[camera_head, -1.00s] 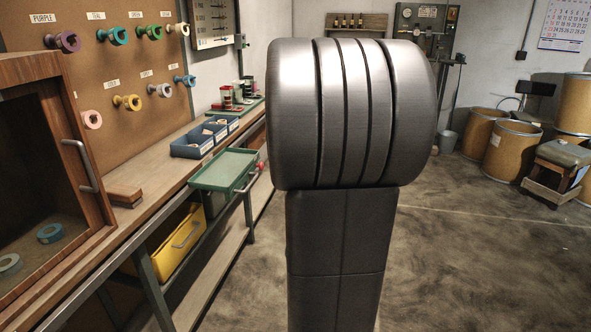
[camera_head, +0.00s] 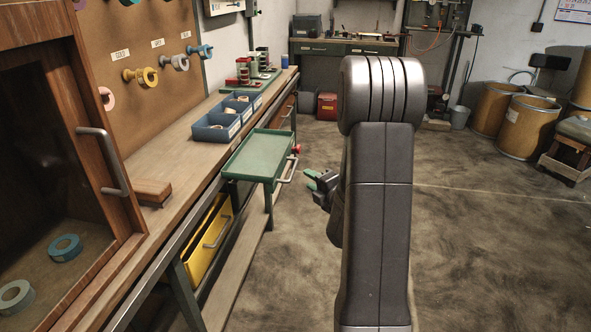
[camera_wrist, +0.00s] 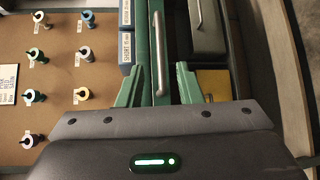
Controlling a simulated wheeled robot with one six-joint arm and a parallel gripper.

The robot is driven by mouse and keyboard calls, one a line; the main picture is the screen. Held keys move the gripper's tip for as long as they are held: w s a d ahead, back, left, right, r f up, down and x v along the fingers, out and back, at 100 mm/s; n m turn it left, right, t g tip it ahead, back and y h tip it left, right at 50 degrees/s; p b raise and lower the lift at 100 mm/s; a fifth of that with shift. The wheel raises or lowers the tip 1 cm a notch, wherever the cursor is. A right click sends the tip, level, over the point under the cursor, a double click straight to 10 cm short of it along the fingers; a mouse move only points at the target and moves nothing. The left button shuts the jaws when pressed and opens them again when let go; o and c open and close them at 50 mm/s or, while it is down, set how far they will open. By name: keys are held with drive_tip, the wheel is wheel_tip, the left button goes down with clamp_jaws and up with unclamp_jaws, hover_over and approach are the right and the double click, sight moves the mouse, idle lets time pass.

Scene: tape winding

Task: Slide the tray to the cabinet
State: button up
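The green tray (camera_head: 262,150) sits on the front edge of the workbench, with a metal handle (camera_head: 287,170) on its near right side. The wooden cabinet (camera_head: 95,130) stands at the left, with a metal handle on its front frame and blue and pale tape rolls inside. My gripper (camera_head: 314,180) is just right of the tray handle and appears apart from it. In the wrist view my gripper (camera_wrist: 159,84) is open, its green fingers on either side of the tray handle's line (camera_wrist: 161,50). A strip of the tray (camera_wrist: 142,40) shows beside the handle.
Blue bins (camera_head: 220,122) stand on the bench behind the tray. A wooden block (camera_head: 152,191) lies on the bench between tray and cabinet. A yellow drawer (camera_head: 207,245) is below. Tape spools (camera_head: 140,76) hang on the pegboard.

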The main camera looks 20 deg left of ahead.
sight(293, 170)
drive_tip(key=x, duration=1)
drive_tip(key=shift+w+a, duration=0.1)
drive_tip(key=shift+a, duration=0.05)
clamp_jaws()
